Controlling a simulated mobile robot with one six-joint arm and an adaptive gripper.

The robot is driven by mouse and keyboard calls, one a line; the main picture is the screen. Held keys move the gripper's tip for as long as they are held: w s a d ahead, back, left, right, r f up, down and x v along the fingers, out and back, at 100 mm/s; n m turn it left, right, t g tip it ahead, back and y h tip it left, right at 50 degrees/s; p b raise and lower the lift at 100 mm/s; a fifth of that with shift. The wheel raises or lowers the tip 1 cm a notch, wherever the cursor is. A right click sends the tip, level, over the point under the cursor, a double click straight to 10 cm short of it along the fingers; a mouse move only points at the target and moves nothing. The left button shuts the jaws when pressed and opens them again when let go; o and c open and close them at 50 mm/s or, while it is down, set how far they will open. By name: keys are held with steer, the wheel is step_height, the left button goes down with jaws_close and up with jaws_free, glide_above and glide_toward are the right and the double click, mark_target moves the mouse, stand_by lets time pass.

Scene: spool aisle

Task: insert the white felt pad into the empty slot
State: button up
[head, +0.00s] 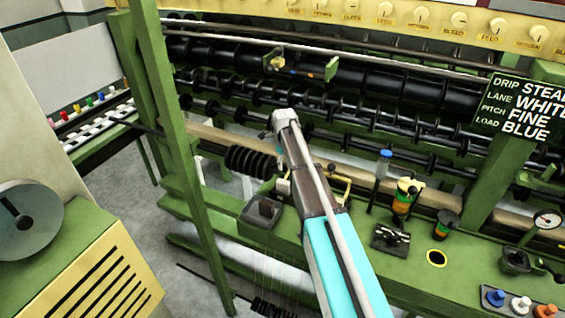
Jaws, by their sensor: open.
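I cannot make out my gripper; my arm reaches up from the bottom centre and its far end shows no fingers. I cannot tell for certain which thing is the white felt pad. A white-topped piece (520,303) stands between a blue one (495,297) and an orange one (545,311) on the green bench at the lower right. The empty slot cannot be told for sure. A dark square holder (263,209) on the bench left of my arm and a yellow-ringed hole (437,258) right of it both look empty.
A black sign (520,105) hangs at the right, reading partly "LANE WHITE", "PITCH FINE", "LOAD BLUE". A green post (175,130) rises at the left. Grey floor shows left.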

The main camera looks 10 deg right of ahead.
steer(key=shift+s, duration=0.1)
stand_by(0.5)
steer(key=s+n, duration=2.5)
steer(key=s, duration=0.4)
steer(key=shift+a, duration=0.2)
steer(key=shift+c, duration=0.3)
